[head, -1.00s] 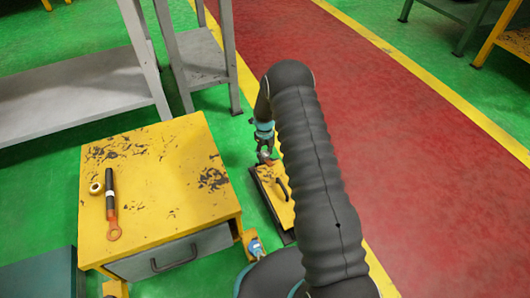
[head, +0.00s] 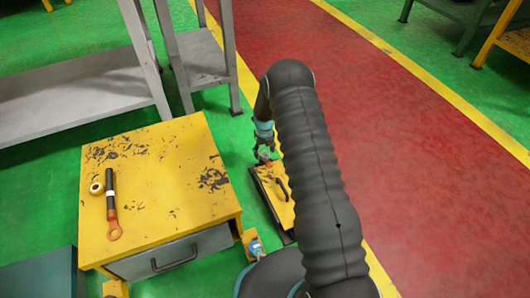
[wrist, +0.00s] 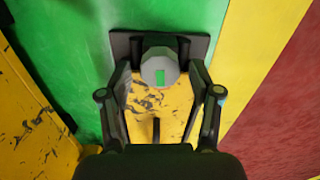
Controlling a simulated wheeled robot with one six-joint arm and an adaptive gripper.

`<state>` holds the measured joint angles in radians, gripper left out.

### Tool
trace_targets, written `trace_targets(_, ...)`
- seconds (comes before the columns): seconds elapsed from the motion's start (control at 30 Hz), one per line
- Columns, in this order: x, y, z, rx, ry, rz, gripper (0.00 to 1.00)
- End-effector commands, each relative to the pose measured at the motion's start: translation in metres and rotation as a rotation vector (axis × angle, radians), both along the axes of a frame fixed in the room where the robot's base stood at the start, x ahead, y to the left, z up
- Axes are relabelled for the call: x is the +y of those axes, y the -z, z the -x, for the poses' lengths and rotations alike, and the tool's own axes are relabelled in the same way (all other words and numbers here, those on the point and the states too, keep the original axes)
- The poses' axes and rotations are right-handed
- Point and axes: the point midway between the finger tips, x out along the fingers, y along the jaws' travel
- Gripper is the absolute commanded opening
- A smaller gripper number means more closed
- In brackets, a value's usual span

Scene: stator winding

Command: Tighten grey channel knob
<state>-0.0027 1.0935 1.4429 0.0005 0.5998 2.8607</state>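A grey faceted knob (wrist: 160,68) with a small green rectangle on its face is in the upper middle of the wrist view. Behind it is a worn yellow board (wrist: 172,103) with a dark edge. My gripper (wrist: 160,72) is open, its two fingers on either side of the knob with a gap at each side. Whether the knob lies between the fingertips in depth, I cannot tell. In the head view my gripper (head: 264,157) is low over the far end of the yellow board (head: 270,184), partly behind my arm.
A black handle (head: 281,188) stands on the board. The yellow cabinet (head: 150,200) to the left carries a dark-handled tool (head: 111,200) and a pale ring (head: 96,188). A grey shelf (head: 80,95) stands behind. The red floor lane (head: 420,170) at right is clear.

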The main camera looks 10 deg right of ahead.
Motion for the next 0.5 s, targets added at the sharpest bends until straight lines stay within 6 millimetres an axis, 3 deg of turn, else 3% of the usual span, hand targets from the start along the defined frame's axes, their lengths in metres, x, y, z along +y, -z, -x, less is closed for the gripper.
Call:
trace_targets(0.3, -0.001, 0.002, 0.002, 0.004, 0.0, 0.0, 0.69)
trace_targets(0.5, -0.001, -0.018, 0.001, 0.002, 0.0, 0.001, 0.69)
